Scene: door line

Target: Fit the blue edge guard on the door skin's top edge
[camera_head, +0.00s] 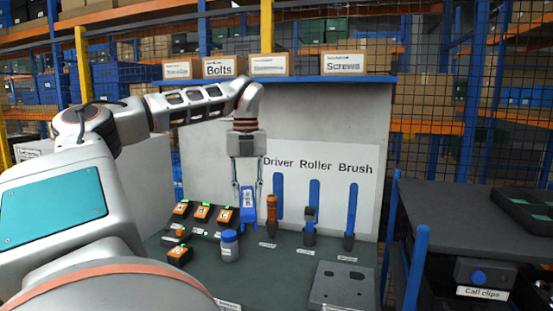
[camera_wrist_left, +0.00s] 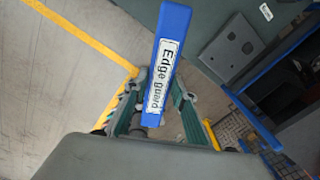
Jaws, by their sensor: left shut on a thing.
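The blue edge guard (camera_head: 248,212) is a long bar with a white label; it hangs tilted slightly from upright in the head view. In the left wrist view the edge guard (camera_wrist_left: 168,45) points away from the hand, its "Edge guard" label facing the camera. My left gripper (camera_head: 248,189) is shut on it, with a finger on each side, and holds it over the workbench near its back. I cannot pick out the door skin or its top edge in either view. My right gripper is not in view.
The workbench (camera_head: 265,280) holds several orange-and-black tools (camera_head: 202,213), a blue-lidded jar (camera_head: 229,245), a driver (camera_head: 272,212), a roller (camera_head: 309,228), a brush (camera_head: 349,232) and a grey plate with holes (camera_head: 343,287). A dark shelf unit (camera_head: 460,220) stands at right.

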